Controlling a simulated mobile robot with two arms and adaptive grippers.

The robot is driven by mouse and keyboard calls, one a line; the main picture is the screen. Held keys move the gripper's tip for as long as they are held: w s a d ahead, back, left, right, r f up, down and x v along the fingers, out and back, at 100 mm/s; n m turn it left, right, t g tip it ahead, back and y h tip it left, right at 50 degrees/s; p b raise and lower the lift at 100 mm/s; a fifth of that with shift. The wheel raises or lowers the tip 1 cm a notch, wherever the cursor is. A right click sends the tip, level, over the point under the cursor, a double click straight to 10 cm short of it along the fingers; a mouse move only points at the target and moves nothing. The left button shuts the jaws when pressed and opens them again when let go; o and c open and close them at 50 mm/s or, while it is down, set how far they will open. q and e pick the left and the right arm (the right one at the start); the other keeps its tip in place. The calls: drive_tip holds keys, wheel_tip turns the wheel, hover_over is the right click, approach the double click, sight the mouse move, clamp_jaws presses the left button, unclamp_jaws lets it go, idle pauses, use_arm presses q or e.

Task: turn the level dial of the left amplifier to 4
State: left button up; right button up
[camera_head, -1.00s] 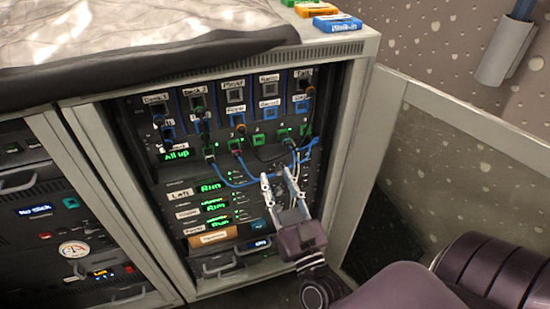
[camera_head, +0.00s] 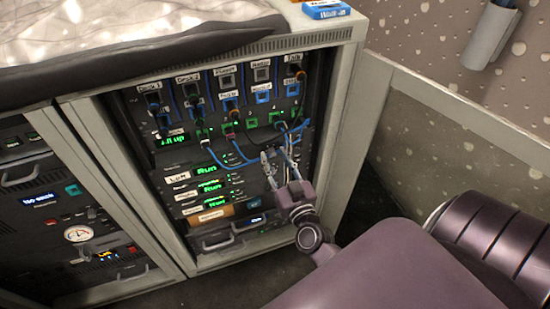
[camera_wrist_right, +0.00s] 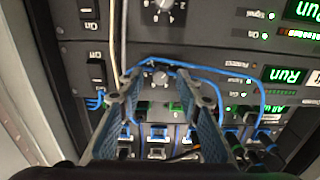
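The left amplifier (camera_head: 207,173) is the top one of the stacked units with green "Run" displays in the head view; a white tag beside it is hard to read. In the wrist view, which is upside down, its level dial (camera_wrist_right: 160,78) is a small pale knob between the two fingers of my right gripper (camera_wrist_right: 161,80). The fingers are apart, one on each side of it; I cannot tell whether they touch it. The dial's setting is not readable. In the head view my right gripper (camera_head: 276,157) hides the dial. My left gripper is out of view.
Blue cables (camera_head: 236,160) loop from the sockets above and run close to the fingers. Another dial (camera_wrist_right: 163,6) with numbers is on the neighbouring amplifier. An open cabinet door (camera_head: 450,125) stands to the right. Black switches (camera_wrist_right: 97,72) sit on the panel.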

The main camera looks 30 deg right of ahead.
drive_tip(key=shift+w, duration=0.1)
clamp_jaws()
idle(0.3)
